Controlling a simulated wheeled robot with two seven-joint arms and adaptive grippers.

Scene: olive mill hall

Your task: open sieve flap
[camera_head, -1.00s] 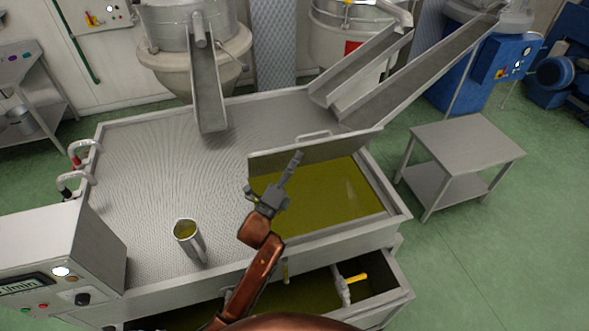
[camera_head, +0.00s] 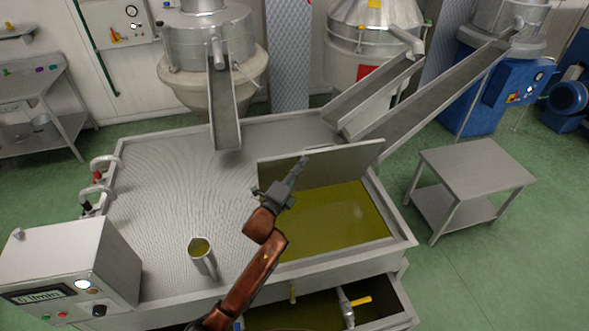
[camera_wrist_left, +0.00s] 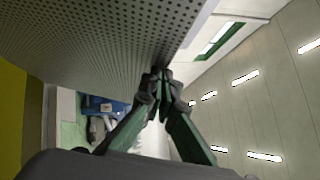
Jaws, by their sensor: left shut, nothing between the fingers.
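The sieve flap (camera_head: 335,158) is a grey panel standing raised and steep along the back edge of the opening in the big steel tank. Olive-green liquid (camera_head: 335,215) shows in the opening below it. My left gripper (camera_head: 303,160) is shut and empty, in front of the flap in the head view and overlapping its upper left part. In the left wrist view the shut fingertips (camera_wrist_left: 160,76) lie close to the edge of the perforated panel (camera_wrist_left: 95,45); I cannot tell if they touch it. The right gripper is not in view.
The perforated tank top (camera_head: 175,185) carries a metal jug (camera_head: 203,262) left of my arm. Metal chutes (camera_head: 425,95) slope down behind the flap. A control box (camera_head: 65,265) stands at left, a steel table (camera_head: 475,165) at right. Green floor is clear around the table.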

